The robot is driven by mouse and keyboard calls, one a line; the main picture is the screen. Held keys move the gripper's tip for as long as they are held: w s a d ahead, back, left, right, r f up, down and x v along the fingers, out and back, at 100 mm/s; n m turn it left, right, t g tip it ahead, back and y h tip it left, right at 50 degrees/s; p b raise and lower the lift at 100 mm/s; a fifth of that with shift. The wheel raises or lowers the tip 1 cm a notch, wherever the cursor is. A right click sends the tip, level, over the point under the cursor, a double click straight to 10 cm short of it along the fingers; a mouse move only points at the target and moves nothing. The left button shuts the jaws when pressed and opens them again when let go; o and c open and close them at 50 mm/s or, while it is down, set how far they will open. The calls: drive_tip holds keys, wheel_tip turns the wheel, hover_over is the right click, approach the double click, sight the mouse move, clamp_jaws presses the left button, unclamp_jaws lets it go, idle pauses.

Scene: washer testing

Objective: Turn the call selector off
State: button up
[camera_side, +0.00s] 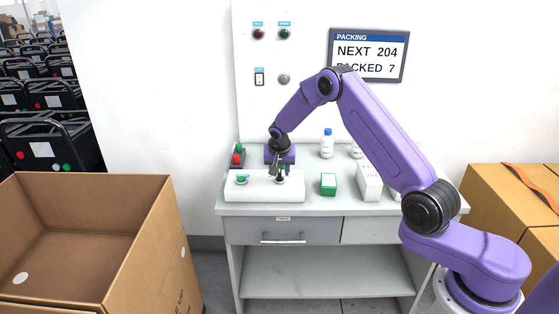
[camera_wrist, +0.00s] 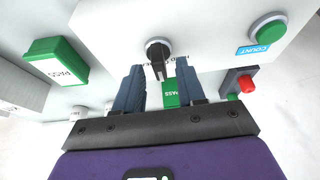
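A black rotary selector knob (camera_wrist: 158,49) sits on the white control box (camera_side: 262,192), with its bar pointing down toward my gripper in the wrist view. The lettering beside it is partly hidden, so I cannot read it in full. My gripper (camera_wrist: 160,67) is open, its two dark fingers apart on either side of the knob's bar; I cannot tell whether they touch it. In the side view my gripper (camera_side: 279,178) points down at the right part of the box and largely hides the knob.
A green COUNT button (camera_wrist: 268,29) is on the same box. A red-and-green button unit (camera_side: 238,156) stands behind it. A green-and-white carton (camera_side: 328,184), a tall white box (camera_side: 368,181) and a blue-capped bottle (camera_side: 327,146) stand to the right. A wall panel has lamps and switches.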

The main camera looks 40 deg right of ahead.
drive_tip(key=v, duration=1.7)
drive_tip(key=shift+r, duration=0.15)
drive_tip(key=shift+a, duration=0.1)
drive_tip(key=s+a+r+n+y, duration=0.2)
drive_tip(key=s+a+n+y, duration=0.1)
drive_tip(key=s+a+n, duration=0.95)
drive_tip(key=s+d+f+n+g, duration=0.1)
drive_tip(key=s+n, duration=0.8)
drive_tip(key=s, duration=2)
drive_tip(key=shift+s+d+f+g+y, duration=0.2)
drive_tip(key=shift+s+d+g+y, duration=0.15)
drive_tip(key=shift+g, duration=0.65)
